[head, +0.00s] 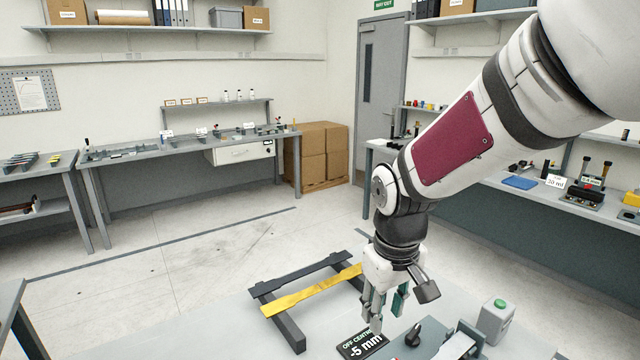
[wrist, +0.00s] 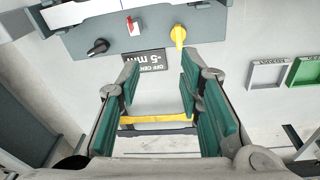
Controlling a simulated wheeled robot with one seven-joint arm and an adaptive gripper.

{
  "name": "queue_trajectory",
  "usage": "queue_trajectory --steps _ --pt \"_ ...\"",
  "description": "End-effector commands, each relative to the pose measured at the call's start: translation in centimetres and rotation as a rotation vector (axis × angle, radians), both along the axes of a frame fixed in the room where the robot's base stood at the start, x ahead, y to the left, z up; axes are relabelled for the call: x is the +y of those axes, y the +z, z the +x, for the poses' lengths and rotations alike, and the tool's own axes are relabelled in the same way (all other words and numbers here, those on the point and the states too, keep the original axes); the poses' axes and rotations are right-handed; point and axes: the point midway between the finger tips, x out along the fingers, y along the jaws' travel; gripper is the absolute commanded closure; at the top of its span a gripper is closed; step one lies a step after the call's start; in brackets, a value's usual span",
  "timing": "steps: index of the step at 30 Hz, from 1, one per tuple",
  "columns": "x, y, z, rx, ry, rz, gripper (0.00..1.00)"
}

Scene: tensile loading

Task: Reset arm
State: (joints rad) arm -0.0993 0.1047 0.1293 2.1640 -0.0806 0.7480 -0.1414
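My gripper (head: 385,308) points down over the grey worktop in the head view, just right of the rack. In the wrist view the gripper (wrist: 160,80) has its green-padded fingers spread wide with nothing between them. A yellow flat bar (head: 310,291) lies across a dark rack (head: 289,328) with two side rails, left of my gripper. The bar also shows beyond the fingers in the wrist view (wrist: 155,131). My gripper appears apart from it. A black display (head: 361,344) reads "OFF CENTRE -5 mm".
A grey box with a green button (head: 496,318) stands right of my gripper. The wrist view shows a black knob (wrist: 98,47), a red switch (wrist: 133,25) and a yellow knob (wrist: 178,36) on a grey panel. Benches line the walls. The floor left of the rack is clear.

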Motion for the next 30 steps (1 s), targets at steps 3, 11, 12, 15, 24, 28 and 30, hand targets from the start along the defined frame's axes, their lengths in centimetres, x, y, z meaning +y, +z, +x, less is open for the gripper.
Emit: queue_trajectory --steps 3,11,12,15,24,28,30 --pt "-1.9 3.8 -2.4 -0.067 -0.072 0.009 0.67" --pt "-5.2 9.2 -8.4 -0.194 -0.219 0.047 0.67" --pt "-5.6 9.8 -9.4 -0.213 -0.241 0.055 0.67" --pt "-6.5 11.0 -11.9 -0.26 -0.295 0.079 0.67" --pt "-7.8 12.2 -16.7 -0.348 -0.394 0.135 0.67" --pt "-7.9 12.2 -17.2 -0.355 -0.405 0.142 0.67" --pt "-7.9 12.2 -17.2 -0.356 -0.405 0.143 0.67"
